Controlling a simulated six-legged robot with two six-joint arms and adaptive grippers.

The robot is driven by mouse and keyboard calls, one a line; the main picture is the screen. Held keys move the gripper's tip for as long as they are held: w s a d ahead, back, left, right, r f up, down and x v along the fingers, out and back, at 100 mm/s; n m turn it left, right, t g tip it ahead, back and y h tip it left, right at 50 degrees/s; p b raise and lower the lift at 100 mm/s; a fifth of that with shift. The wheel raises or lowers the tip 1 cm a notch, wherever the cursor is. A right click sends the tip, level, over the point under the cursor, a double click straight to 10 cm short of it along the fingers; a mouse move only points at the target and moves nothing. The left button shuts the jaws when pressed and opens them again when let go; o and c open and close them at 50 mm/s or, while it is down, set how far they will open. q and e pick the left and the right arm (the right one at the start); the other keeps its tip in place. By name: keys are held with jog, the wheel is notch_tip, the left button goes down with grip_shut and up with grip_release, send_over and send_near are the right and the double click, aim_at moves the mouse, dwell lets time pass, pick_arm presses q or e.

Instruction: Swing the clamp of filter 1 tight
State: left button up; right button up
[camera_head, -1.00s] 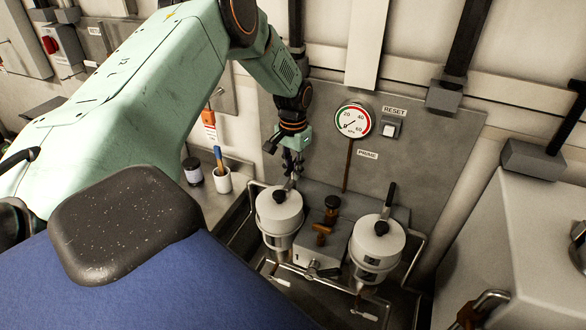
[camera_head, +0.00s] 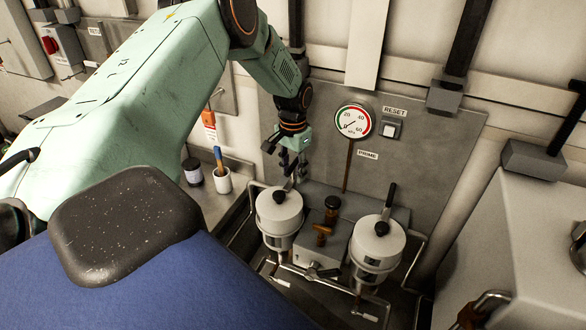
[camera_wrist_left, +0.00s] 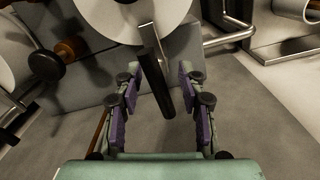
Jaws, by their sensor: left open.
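The left filter housing (camera_head: 279,212) is a pale grey canister with a round lid and a black clamp handle (camera_head: 291,181) slanting up from a black knob. I cannot read a number on it. My left gripper (camera_head: 292,166) hangs just above this handle with its fingers apart. In the left wrist view the lid (camera_wrist_left: 125,15) is at the top, and the black handle (camera_wrist_left: 157,85) lies between the open purple-padded fingers (camera_wrist_left: 158,82). I cannot tell whether a finger touches it. The right filter housing (camera_head: 376,246) has a similar upright handle (camera_head: 390,195). My right gripper is not in view.
A brown valve with a black knob (camera_head: 332,203) stands between the housings. Pipes run around them. A gauge (camera_head: 354,120) and RESET button (camera_head: 389,128) are on the panel behind. A white cup with a brush (camera_head: 221,180) and a jar (camera_head: 193,172) stand at left.

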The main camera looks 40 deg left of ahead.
aim_at(293, 164)
pick_arm(q)
notch_tip(293, 164, up, 12)
dwell(0.6)
dwell(0.6)
